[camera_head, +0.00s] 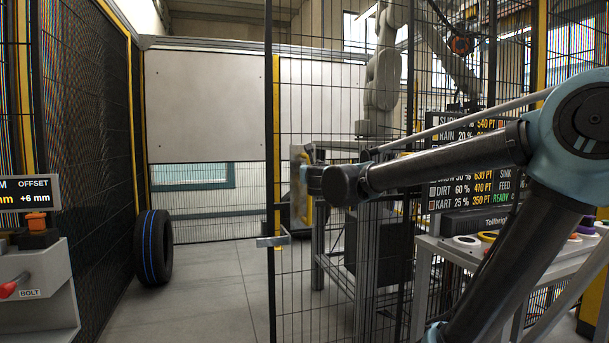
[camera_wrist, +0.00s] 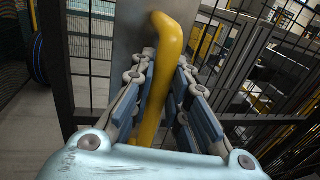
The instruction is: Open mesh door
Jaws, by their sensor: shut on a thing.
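The mesh door (camera_head: 335,100) is a black wire panel with a dark upright edge post in the middle of the head view. A yellow bar handle (camera_wrist: 172,40) stands out from a grey plate on the door in the wrist view. My gripper (camera_wrist: 164,66) has its fingers on both sides of this handle and is shut on it. In the head view, my gripper (camera_head: 304,178) is at the door beside the handle and partly hidden by my arm. A small metal bracket (camera_head: 272,241) sticks out at the door's edge post. Open floor shows left of that post.
A black tyre with a blue stripe (camera_head: 153,247) stands by the left mesh wall (camera_head: 85,130). A grey console (camera_head: 38,285) with a red lever is at lower left. A bench with coloured rings (camera_head: 487,236) is at right. The floor (camera_head: 205,285) between tyre and door is clear.

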